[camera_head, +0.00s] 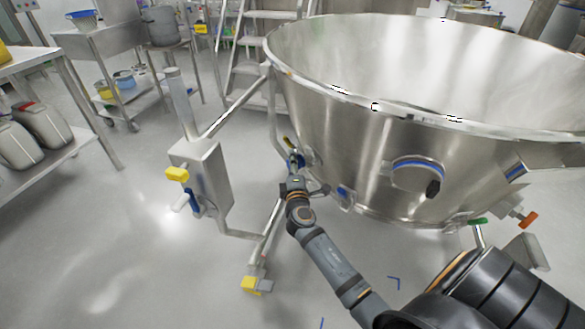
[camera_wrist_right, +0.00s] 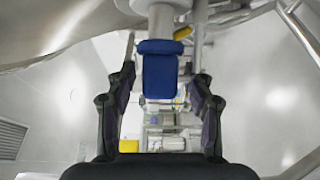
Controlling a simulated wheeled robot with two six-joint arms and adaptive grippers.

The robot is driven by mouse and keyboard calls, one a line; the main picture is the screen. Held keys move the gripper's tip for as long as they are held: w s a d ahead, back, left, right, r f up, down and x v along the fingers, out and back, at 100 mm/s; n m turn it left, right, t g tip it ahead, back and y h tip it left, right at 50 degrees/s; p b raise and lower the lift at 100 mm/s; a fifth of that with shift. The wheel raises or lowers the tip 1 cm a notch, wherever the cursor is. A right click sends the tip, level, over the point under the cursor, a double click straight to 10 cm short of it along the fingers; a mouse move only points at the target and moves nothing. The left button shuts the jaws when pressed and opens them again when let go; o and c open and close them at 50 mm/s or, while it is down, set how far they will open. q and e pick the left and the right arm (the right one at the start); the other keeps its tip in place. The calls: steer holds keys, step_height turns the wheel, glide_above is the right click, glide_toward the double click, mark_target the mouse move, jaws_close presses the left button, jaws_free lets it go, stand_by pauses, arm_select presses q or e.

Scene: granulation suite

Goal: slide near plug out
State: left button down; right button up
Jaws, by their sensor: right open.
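A large steel bowl (camera_head: 350,130) fills the right of the head view. My right arm reaches up to its lower left side, and my right gripper (camera_head: 295,166) is small and partly hidden there. In the right wrist view the right gripper (camera_wrist_right: 161,88) is open, with one finger on each side of a blue block-shaped part (camera_wrist_right: 160,74). This blue part lies ahead between the fingertips, with gaps to both, on a pale cylindrical fitting. I cannot tell for sure whether it is the near plug. My left gripper is not in view.
A yellow handle (camera_head: 289,141) sits close to the right gripper. A steel box on a post (camera_head: 205,170) with a yellow knob stands left of the bowl. Stairs (camera_head: 250,60) stand behind. The floor at lower left is clear.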

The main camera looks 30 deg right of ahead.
steer(key=v, duration=1.2)
